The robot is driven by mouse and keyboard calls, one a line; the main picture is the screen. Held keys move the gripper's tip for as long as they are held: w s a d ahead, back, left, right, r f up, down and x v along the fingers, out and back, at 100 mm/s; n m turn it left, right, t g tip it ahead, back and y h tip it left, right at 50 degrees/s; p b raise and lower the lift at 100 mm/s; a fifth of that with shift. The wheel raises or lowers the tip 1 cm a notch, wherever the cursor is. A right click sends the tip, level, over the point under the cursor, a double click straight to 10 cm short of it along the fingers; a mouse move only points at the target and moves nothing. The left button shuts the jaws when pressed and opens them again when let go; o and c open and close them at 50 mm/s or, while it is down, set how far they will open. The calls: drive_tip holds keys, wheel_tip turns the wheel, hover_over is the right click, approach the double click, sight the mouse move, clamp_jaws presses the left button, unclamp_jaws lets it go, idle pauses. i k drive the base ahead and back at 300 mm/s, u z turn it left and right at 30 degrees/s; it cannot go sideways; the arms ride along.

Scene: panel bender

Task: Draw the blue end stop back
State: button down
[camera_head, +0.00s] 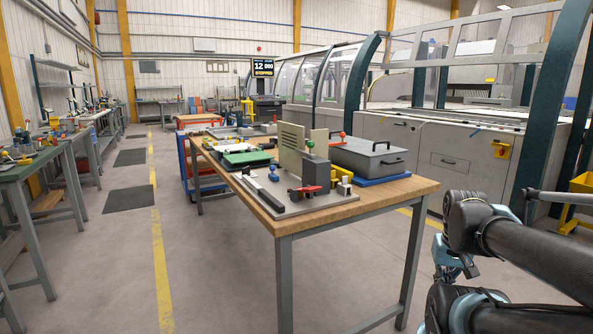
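On the near end of the wooden-topped table, a grey base plate (300,205) carries a fixture. A small blue knob (273,167) stands on a dark post at the fixture's left side; it is the only small blue part I can make out there, and I cannot tell for certain that it is the end stop. My arm is at the lower right, apart from the table. What seems to be my gripper (450,267) hangs there, small and dark; its fingers are not clear.
The table (385,200) also holds a grey lidded box (367,155) on a blue base, upright beige plates (291,148) and a green-topped piece (247,158). A large machine (440,150) stands behind. The floor left of the table is open; workbenches line the left wall.

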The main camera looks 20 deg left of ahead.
sight(272, 176)
drive_tip(key=k, duration=1.3)
drive_tip(key=u, duration=0.85)
drive_tip(key=i, duration=1.05)
